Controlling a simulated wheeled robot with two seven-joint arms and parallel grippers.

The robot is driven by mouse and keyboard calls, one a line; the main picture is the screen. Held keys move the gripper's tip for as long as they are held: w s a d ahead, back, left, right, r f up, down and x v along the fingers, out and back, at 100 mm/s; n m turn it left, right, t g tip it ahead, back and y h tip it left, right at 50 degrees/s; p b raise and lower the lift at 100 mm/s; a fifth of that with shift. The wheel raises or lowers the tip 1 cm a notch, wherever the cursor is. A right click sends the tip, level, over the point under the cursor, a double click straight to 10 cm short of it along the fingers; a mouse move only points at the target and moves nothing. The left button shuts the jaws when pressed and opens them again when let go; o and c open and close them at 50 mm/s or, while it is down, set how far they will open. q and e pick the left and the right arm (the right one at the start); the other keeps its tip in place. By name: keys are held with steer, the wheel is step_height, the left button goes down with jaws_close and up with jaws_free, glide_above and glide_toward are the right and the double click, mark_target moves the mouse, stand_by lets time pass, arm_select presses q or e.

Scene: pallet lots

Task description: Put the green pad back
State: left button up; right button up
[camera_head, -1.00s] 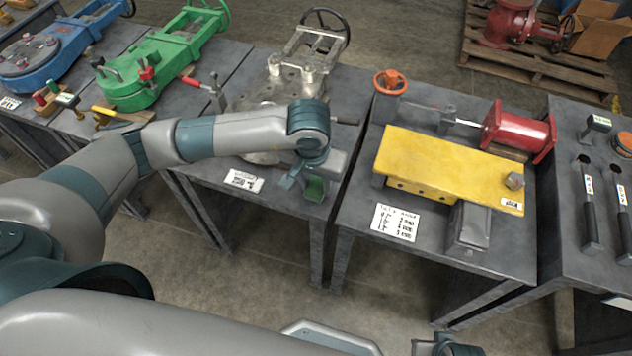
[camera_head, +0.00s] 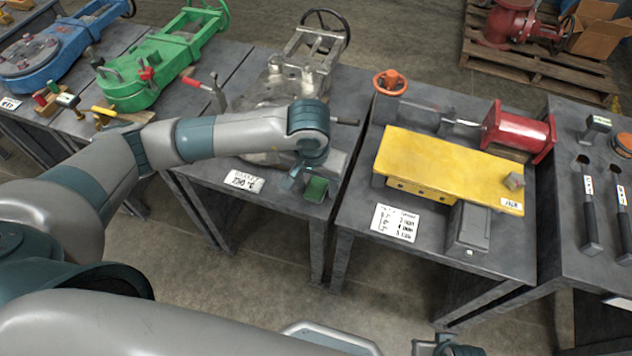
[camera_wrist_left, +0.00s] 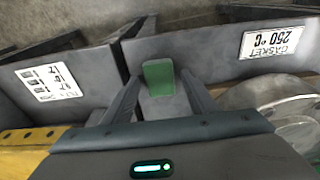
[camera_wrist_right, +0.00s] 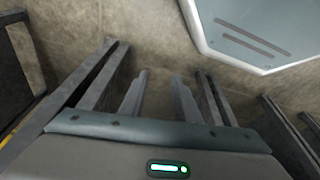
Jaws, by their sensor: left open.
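The green pad (camera_head: 316,189) lies near the front right corner of the grey table (camera_head: 288,196). It shows as a small green block in the left wrist view (camera_wrist_left: 159,78), near the table's front edge. My left gripper (camera_head: 302,178) is over that corner, pointing down. Its fingers (camera_wrist_left: 160,90) are spread in the left wrist view, one on each side of the pad; I cannot tell if either touches it. My right gripper (camera_wrist_right: 159,78) is open and empty over bare floor.
A label reading GASKET 250 °C (camera_wrist_left: 272,41) is on the table beside the pad. A grey metal valve (camera_head: 285,90) stands behind. The neighbouring table carries a yellow plate (camera_head: 450,165), a red cylinder (camera_head: 518,130) and a printed card (camera_head: 395,222). A gap separates the tables.

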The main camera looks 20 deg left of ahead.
mark_target(314, 193)
arm_select(q)
step_height(314, 193, up, 12)
steer(key=s, duration=0.1)
steer(key=shift+s+b, duration=0.35)
steer(key=shift+b, duration=0.1)
arm_select(e)
steer(key=shift+v, duration=0.95)
